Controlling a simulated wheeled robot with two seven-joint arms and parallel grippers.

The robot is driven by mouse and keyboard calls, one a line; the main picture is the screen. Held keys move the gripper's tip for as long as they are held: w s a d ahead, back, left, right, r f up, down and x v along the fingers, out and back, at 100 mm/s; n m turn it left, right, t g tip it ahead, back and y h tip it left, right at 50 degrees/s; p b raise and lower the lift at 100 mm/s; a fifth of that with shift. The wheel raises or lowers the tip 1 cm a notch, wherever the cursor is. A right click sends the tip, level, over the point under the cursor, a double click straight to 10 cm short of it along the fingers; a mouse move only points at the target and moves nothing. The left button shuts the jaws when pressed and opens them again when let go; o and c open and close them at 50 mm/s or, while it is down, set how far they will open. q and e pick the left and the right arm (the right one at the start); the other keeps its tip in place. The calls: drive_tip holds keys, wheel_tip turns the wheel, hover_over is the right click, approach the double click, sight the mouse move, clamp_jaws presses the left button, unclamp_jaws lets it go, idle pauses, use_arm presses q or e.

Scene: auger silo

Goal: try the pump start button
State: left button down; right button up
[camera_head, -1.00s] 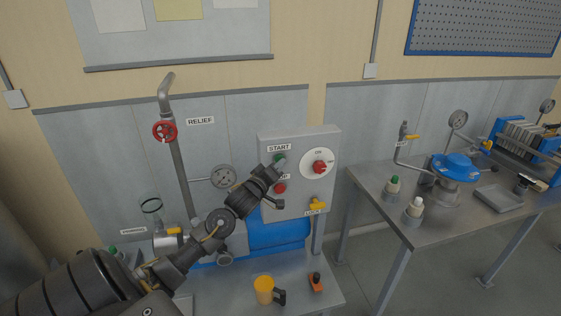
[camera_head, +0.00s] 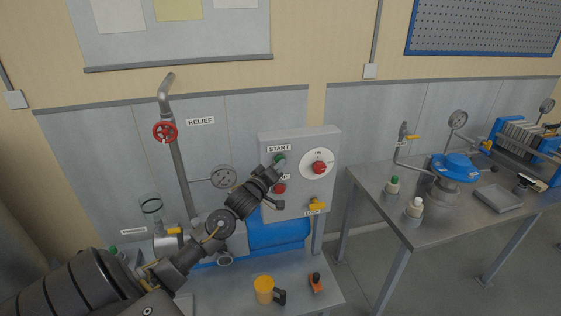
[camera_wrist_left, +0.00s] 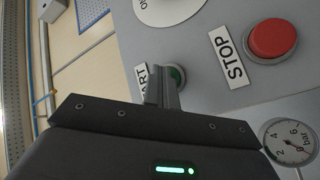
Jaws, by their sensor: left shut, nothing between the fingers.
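The grey control box (camera_head: 326,196) stands upright behind the bench. Its green start button (camera_head: 279,160) sits under the START label (camera_head: 279,148). My left gripper (camera_head: 274,170) is shut and empty, with its tips just in front of and below the button. In the left wrist view the shut fingers (camera_wrist_left: 164,88) overlap the green button (camera_wrist_left: 178,76) and hide part of it. I cannot tell whether they touch it. The red stop button (camera_head: 279,188) is just below, and it also shows in the wrist view (camera_wrist_left: 272,40). My right gripper is out of view.
A red rotary switch (camera_head: 319,168) and a yellow lock lever (camera_head: 317,204) are on the same box. A pressure gauge (camera_head: 222,177) and the red relief wheel (camera_head: 164,131) are to the left. Another table (camera_head: 440,232) stands at right.

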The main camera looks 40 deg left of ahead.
use_arm(q)
drive_tip(key=shift+s+d, duration=0.4)
drive_tip(key=shift+d, duration=0.1)
drive_tip(key=shift+p, duration=0.35)
drive_tip(key=s+d+p, duration=0.1)
drive_tip(key=d, duration=0.1)
drive_tip(key=s+d+p, duration=0.1)
drive_tip(key=d, duration=0.1)
drive_tip(key=shift+s, duration=0.4)
